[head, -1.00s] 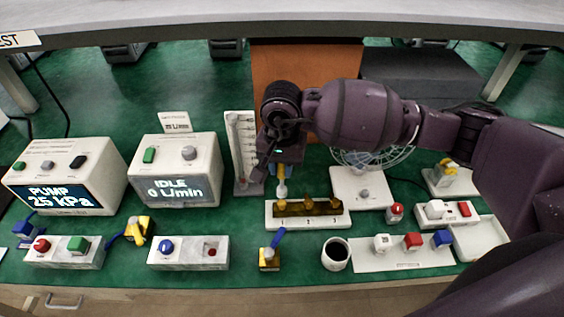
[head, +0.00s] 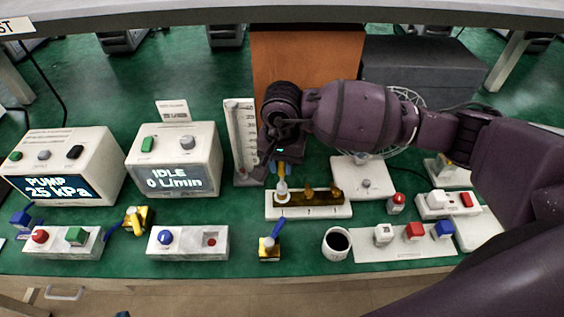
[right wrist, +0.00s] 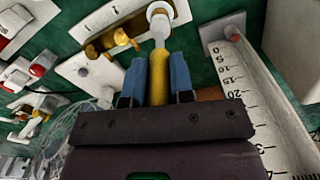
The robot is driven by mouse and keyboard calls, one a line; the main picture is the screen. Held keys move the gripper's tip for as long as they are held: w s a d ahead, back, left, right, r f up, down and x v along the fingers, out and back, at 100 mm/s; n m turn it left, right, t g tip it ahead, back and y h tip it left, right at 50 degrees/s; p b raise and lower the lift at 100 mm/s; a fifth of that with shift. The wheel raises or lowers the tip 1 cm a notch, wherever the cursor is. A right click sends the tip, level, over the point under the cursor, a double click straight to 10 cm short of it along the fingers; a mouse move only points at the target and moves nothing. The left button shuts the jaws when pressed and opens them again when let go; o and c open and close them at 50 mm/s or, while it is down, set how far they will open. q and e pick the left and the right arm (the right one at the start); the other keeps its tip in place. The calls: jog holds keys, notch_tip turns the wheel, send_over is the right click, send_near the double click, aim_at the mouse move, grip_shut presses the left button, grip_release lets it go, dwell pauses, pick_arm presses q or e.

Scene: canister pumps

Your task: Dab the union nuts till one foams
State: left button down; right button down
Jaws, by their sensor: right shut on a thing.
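My right gripper (right wrist: 158,85) is shut on a yellow-handled dabber (right wrist: 160,65) with a white end. In the head view the dabber (head: 282,172) points down at the left end of a pale block (head: 345,211) marked with numbers. Its white tip is at the nut by number 1 and hides most of it; I cannot tell contact from a small gap, or white tip from foam. Two brass union nuts, the middle one (head: 308,192) and the right one (head: 335,191), stand clear with no foam visible. My left gripper is not in view.
A flow-scale board (head: 241,140) stands close left of my right gripper. The idle display box (head: 175,165) and pump box (head: 65,168) are farther left. A cup of dark liquid (head: 337,244), a yellow valve with a blue lever (head: 270,248) and a button strip (head: 405,246) lie in front.

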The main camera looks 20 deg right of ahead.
jog(key=shift+r+p, duration=1)
jog(key=shift+r, duration=2)
jog(key=shift+s+d+f, duration=0.2)
jog(key=shift+s+f, duration=0.15)
jog(key=shift+s, duration=0.05)
jog(key=s+d+f+p, duration=0.1)
jog(key=d+p, duration=0.3)
jog(key=d, duration=0.2)
jog(key=shift+d, duration=0.15)
jog(key=shift+f+b, duration=0.75)
jog(key=shift+f, duration=1.45)
